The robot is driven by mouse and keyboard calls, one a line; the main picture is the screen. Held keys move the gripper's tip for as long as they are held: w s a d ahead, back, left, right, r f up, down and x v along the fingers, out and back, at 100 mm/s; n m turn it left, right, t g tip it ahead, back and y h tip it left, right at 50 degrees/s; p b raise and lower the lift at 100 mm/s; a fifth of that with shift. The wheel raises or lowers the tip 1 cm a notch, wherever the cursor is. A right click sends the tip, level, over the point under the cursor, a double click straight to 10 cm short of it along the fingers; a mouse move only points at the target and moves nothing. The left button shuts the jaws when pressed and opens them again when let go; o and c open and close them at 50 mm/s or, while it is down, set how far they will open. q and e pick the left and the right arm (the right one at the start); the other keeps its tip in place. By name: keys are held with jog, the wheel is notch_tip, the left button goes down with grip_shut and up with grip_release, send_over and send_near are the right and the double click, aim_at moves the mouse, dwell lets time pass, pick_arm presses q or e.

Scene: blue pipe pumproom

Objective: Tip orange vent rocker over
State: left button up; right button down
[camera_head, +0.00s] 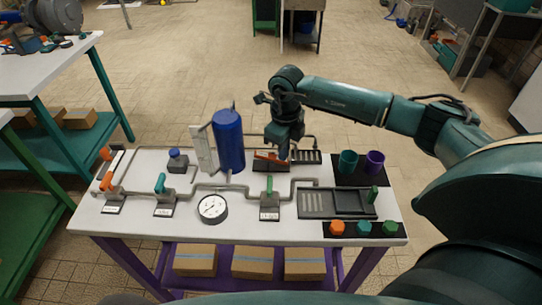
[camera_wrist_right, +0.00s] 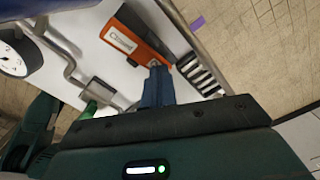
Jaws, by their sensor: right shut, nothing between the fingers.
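The orange vent rocker (camera_head: 268,156) sits in a dark housing at the back middle of the white table, just right of the blue cylinder. In the right wrist view the rocker (camera_wrist_right: 138,38) fills the top middle, with a white label that seems to read "Closed" on its far part. My right gripper (camera_head: 284,154) points down at the right end of the rocker. Its blue fingers (camera_wrist_right: 157,72) are shut and empty, with the tips at the rocker's near end; I cannot tell whether they touch it. My left gripper is not in view.
The blue cylinder (camera_head: 229,141) stands close left of the rocker. A dark slotted block (camera_head: 307,157) is close on the right. Teal (camera_head: 348,162) and purple (camera_head: 374,162) cups stand further right. Pipes, a gauge (camera_head: 212,208), a green-handled valve (camera_head: 269,198) and a grey tray (camera_head: 335,204) lie in front.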

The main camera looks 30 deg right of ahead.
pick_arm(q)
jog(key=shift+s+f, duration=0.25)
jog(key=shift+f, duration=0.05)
pick_arm(e)
jog(key=shift+a, duration=0.1)
jog(key=shift+w+r+p, duration=0.1)
jog(key=shift+r+p, duration=0.35)
pick_arm(q)
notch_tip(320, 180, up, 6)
jog(key=p, duration=0.5)
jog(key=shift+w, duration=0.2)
pick_arm(e)
notch_tip(320, 180, up, 8)
jog(key=shift+f, duration=0.25)
